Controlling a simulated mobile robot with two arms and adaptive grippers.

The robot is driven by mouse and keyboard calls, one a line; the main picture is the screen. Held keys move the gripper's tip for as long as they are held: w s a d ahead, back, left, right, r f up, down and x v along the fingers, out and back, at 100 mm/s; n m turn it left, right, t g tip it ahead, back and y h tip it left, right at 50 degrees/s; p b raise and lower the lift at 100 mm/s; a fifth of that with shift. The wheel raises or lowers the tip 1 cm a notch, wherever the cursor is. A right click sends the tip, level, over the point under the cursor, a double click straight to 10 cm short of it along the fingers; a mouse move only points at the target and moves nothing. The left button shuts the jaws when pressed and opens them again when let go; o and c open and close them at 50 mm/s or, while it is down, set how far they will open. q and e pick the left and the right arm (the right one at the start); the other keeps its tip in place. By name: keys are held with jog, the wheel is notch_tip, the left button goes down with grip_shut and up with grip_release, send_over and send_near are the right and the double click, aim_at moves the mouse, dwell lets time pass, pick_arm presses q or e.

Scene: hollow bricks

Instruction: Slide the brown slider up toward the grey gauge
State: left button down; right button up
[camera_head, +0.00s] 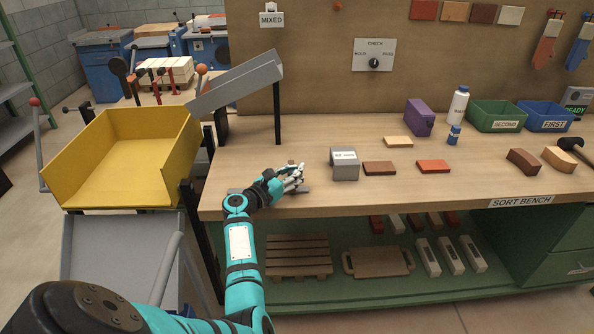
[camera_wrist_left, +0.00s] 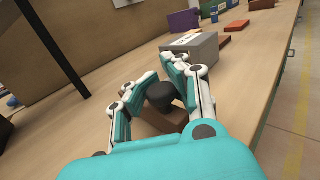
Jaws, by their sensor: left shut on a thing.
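The brown slider (camera_wrist_left: 167,119) sits on the bench between the fingers of my left gripper (camera_wrist_left: 160,85), with a dark round knob (camera_wrist_left: 160,94) above it. My left gripper is shut on it, also low over the bench in the head view (camera_head: 294,180). There the hand mostly hides the slider. The grey gauge (camera_head: 345,165), a box with a white label, stands on the bench to the right of the gripper. In the left wrist view the gauge (camera_wrist_left: 204,49) is just beyond the fingertips, with a small gap. My right gripper is not in view.
A brown brick (camera_head: 379,168), a red brick (camera_head: 433,166) and a tan brick (camera_head: 398,142) lie right of the gauge. A purple block (camera_head: 419,118), white bottle (camera_head: 458,105) and green bin (camera_head: 497,116) stand farther back. A yellow tray (camera_head: 130,150) is at the left.

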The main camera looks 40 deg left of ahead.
pick_arm(q)
jog(key=shift+s+d+f+h, duration=0.1)
jog(key=shift+d+f+h, duration=0.25)
jog(key=shift+f, duration=0.15)
jog(key=c, duration=1.7)
grip_release()
jog(key=o, duration=0.4)
jog(key=shift+s+d+r, duration=0.15)
jog(key=shift+s+r, duration=0.1)
jog(key=shift+o, duration=1)
jog(key=shift+r, duration=0.1)
jog(key=shift+w, duration=0.1)
jog(key=s+a, duration=0.1)
jog(key=s, duration=1.1)
jog(key=shift+a, duration=0.15)
